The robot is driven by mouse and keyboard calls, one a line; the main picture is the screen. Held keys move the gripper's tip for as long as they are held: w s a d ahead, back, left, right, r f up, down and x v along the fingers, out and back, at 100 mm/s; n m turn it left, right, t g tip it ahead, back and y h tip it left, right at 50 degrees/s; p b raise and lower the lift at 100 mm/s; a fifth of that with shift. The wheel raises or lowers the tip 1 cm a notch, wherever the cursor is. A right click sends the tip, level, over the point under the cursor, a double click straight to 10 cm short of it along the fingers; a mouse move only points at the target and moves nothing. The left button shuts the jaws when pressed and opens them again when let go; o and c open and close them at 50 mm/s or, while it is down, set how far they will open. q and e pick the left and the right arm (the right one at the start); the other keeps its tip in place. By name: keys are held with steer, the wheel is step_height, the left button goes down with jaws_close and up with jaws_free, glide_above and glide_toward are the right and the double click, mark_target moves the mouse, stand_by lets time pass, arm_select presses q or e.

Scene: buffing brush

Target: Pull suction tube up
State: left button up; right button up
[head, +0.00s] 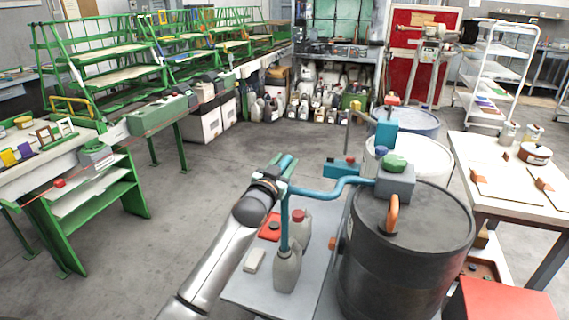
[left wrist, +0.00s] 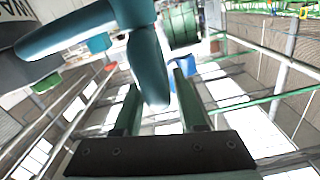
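The suction tube (head: 326,192) is a teal pipe. It runs left from the grey pump block (head: 396,184) on the dark barrel (head: 405,255), bends, and drops into the grey bottle (head: 287,271). My left gripper (head: 280,178) is at the tube's left bend, above the bottle. In the left wrist view the teal tube (left wrist: 148,65) shows large near the space between my left gripper's two fingers (left wrist: 156,92). The fingers are apart, with a gap visible beside the tube; contact cannot be told. My right gripper is not in view.
A second bottle with a red cap (head: 299,217) and a red item (head: 270,228) share the grey stand (head: 243,291). More barrels stand behind the dark one. A white worktable (head: 488,148) is at the right. Open floor (head: 200,205) lies to the left.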

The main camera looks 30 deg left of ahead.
arm_select(q)
jaws_close()
stand_by(1.1)
